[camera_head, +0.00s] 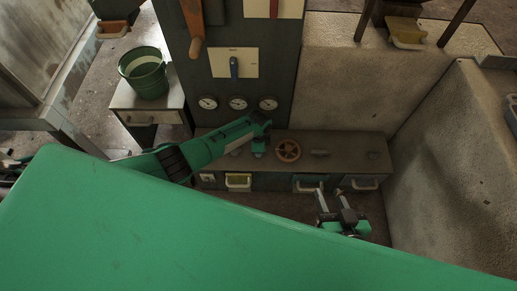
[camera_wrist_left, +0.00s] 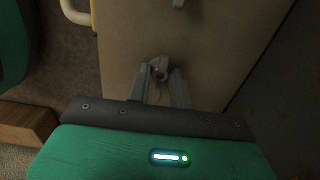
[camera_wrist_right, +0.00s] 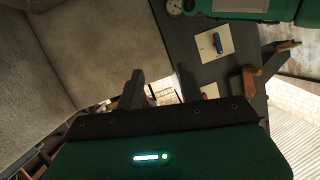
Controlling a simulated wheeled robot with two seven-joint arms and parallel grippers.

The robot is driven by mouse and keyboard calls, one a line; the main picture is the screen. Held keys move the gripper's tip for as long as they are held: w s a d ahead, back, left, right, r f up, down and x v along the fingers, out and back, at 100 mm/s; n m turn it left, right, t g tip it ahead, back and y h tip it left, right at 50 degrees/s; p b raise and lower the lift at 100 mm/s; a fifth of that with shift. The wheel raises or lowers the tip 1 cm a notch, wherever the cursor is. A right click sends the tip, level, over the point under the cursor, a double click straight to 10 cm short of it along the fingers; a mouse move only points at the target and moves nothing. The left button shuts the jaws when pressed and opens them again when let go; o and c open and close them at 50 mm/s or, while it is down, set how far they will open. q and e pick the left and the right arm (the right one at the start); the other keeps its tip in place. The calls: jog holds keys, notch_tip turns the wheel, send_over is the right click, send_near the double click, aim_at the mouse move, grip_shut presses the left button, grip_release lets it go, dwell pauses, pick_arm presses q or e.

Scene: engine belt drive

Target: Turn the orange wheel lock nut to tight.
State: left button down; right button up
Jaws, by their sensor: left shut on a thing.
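The orange wheel (camera_head: 288,150) lies on the bench top below the three gauges. My left gripper (camera_head: 258,150) points down at the bench just left of the wheel. In the left wrist view its fingers (camera_wrist_left: 160,88) are closed around a small grey fitting with a rounded end (camera_wrist_left: 159,68); I cannot tell for sure that this is the lock nut. The wheel is not clearly seen in that view. My right gripper (camera_head: 332,200) is open and empty in front of the bench; its fingers stand apart in the right wrist view (camera_wrist_right: 161,85).
The bench (camera_head: 365,145) has drawers and small bins below. A dark panel with a blue-handled switch (camera_head: 234,67) and gauges (camera_head: 238,103) stands behind. A green bucket (camera_head: 146,75) sits on a cabinet at left. A concrete wall (camera_head: 455,170) bounds the right side.

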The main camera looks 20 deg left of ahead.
pick_arm(q)
jog(key=c, duration=1.3)
grip_release()
jog(key=shift+o, duration=0.2)
jog(key=shift+r, duration=0.2)
jog(key=shift+r+p, duration=0.25)
jog(key=shift+p, duration=0.05)
notch_tip(320, 180, up, 13)
jog(key=p, duration=0.4)
pick_arm(e)
jog(key=s+d+g+h, duration=0.3)
jog(key=d+g, duration=0.3)
jog(key=d, duration=0.3)
jog(key=shift+s+d+g+h, duration=0.2)
jog(key=shift+s+g+h, duration=0.15)
jog(key=shift+h, duration=0.35)
pick_arm(q)
jog(key=shift+f, duration=0.1)
